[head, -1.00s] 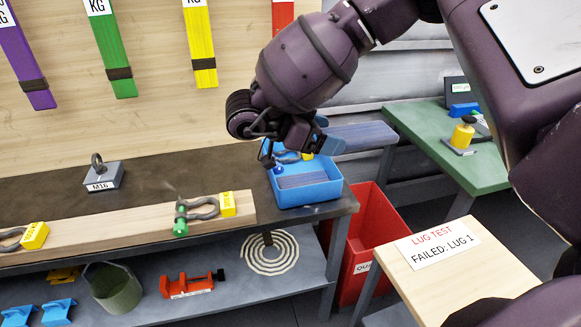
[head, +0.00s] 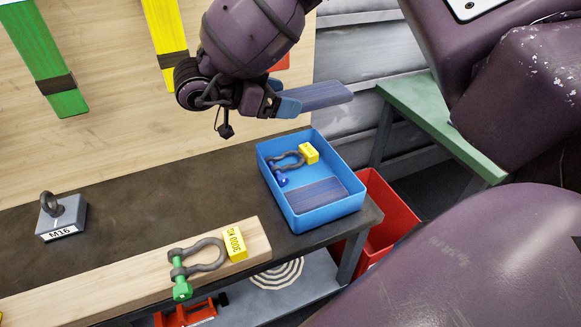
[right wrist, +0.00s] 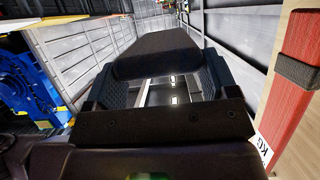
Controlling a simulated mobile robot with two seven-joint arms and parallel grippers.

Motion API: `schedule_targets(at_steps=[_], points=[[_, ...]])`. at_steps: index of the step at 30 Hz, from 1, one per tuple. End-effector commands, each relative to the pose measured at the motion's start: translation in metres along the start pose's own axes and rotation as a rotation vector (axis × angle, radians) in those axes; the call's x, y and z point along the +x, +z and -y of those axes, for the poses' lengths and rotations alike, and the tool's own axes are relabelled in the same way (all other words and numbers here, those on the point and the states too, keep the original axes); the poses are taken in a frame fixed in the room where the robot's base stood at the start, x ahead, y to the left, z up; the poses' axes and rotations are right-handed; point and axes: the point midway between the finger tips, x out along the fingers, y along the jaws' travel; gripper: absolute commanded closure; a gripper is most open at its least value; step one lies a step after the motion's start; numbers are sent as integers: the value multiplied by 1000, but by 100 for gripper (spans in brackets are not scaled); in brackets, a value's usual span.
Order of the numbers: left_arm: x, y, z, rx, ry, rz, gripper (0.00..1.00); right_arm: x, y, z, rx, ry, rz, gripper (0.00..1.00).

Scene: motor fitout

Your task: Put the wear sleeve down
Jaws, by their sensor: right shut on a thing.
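The wear sleeve (head: 322,96) appears to be the flat blue-grey piece held in my right gripper (head: 285,104). It sticks out to the right, in the air above and behind the blue tray (head: 349,207). In the right wrist view a dark flat piece (right wrist: 155,53) sits between the fingers of the right gripper (right wrist: 158,88). A similar blue-grey flat piece (head: 315,194) lies in the tray's front part. A shackle with a blue pin and yellow tag (head: 289,160) lies behind it. My left gripper is not in view.
A green-pinned shackle (head: 205,257) lies on a wooden beam (head: 110,283) along the bench front. A lifting-eye block marked M16 (head: 62,217) stands at left. The dark bench top (head: 165,190) is clear between. A red bin (head: 385,214) and green table (head: 440,130) stand at right.

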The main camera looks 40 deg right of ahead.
Motion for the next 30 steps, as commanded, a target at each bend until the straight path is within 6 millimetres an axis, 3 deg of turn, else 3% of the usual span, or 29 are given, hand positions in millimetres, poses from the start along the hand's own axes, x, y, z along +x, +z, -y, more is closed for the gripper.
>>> schedule_targets(at_steps=[12,18,24,30], points=[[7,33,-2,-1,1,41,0,36,87,-1,-8,5,-2,46],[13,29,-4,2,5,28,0,51,123,-1,-6,4,-2,46],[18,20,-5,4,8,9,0,58,138,0,-2,3,-1,46],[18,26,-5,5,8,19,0,62,150,0,-3,2,-1,46]])
